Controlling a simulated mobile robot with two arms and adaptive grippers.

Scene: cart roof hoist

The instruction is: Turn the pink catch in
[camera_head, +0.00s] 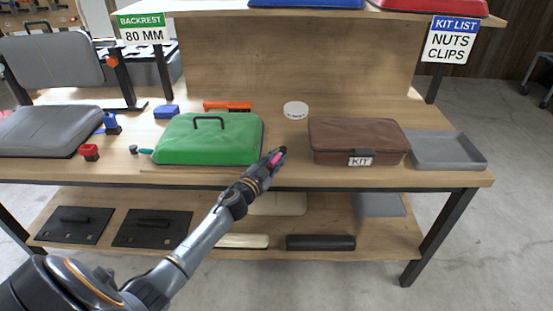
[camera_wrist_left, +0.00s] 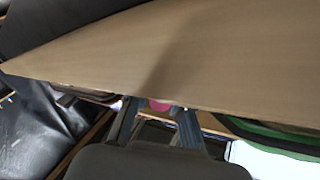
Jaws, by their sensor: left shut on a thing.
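My left gripper (camera_head: 281,153) reaches up from the lower left and is shut on the pink catch (camera_head: 275,158), just right of the green case (camera_head: 225,140). Only a small part of the catch shows beside the fingers. In the left wrist view the pink catch (camera_wrist_left: 160,105) shows between the two fingers of my left gripper (camera_wrist_left: 158,112), partly hidden by them and by the wood. What the catch is fixed to, and how far it is turned, I cannot tell. My right gripper is not in view.
The brown KIT case (camera_head: 358,137) stands close right of my left gripper. A grey tray (camera_head: 475,165) is at the bench's right end. A white round disc (camera_head: 295,110) lies behind. Bare bench top (camera_head: 285,130) shows between the cases. Black plates lie on the lower shelf (camera_head: 385,235).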

